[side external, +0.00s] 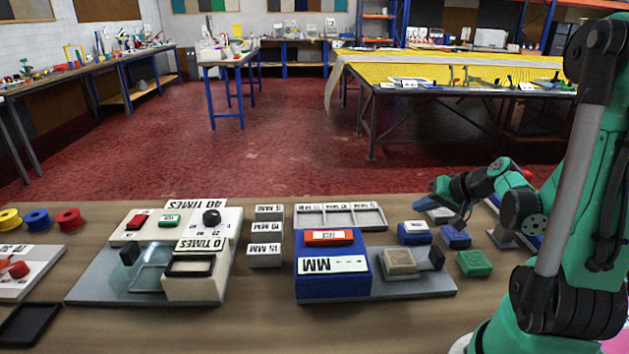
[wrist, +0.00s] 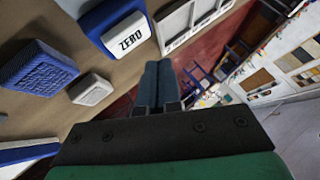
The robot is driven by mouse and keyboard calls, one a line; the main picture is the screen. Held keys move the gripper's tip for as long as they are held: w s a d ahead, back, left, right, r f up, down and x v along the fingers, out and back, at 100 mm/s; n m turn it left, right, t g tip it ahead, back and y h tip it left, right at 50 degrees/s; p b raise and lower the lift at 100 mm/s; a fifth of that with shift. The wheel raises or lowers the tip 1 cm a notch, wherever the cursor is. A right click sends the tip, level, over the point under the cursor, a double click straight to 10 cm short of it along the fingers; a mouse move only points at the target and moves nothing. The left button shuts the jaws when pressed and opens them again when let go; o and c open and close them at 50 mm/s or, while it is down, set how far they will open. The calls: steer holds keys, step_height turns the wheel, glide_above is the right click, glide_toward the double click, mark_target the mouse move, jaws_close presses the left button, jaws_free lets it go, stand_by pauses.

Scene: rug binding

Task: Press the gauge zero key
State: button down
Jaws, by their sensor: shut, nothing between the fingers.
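A blue gauge box (side external: 335,285) with a white MM display (side external: 333,265) stands at the front middle in the side view. A red key (side external: 329,237) with a small white label I cannot read sits on its top. In the wrist view a blue block (wrist: 108,22) has a white face marked ZERO (wrist: 130,38); it looks like the small blue block (side external: 414,237) right of the gauge. My gripper (side external: 436,186) is shut and empty, raised above the blocks and right of the gauge, its fingers toward the left. Its shut fingers (wrist: 158,63) touch nothing.
A grey compartment tray (side external: 340,217) lies behind the gauge. A beige block (side external: 399,262) sits on the gauge's plate. Another blue block (side external: 455,238) and a green block (side external: 474,264) lie at right. A cream device (side external: 195,288) stands left.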

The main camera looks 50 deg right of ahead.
steer(key=shift+r, duration=1.75)
steer(key=w+a+r+n, duration=0.1)
steer(key=a+n, duration=0.2)
steer(key=a, duration=0.4)
steer(key=w+a+r+n+g+y, duration=0.1)
steer(key=a+n, duration=0.3)
steer(key=a, duration=0.3)
steer(key=w+a+r+n, duration=0.1)
steer(key=w+a+n, duration=0.1)
steer(key=a, duration=0.5)
steer(key=shift+a+r+n+g, duration=0.2)
steer(key=shift+a+n+g, duration=0.2)
steer(key=shift+n, duration=0.5)
steer(key=d+r+m+g+h, duration=0.1)
steer(key=d+r+m+g, duration=0.25)
steer(key=d, duration=0.65)
steer(key=m+g+y, duration=0.1)
steer(key=m+g, duration=0.3)
steer(key=m, duration=0.2)
glide_above(420, 227)
steer(key=w, duration=0.1)
steer(key=shift+d+r+n, duration=0.1)
steer(key=shift+r+n, duration=0.15)
steer(key=shift+r, duration=0.2)
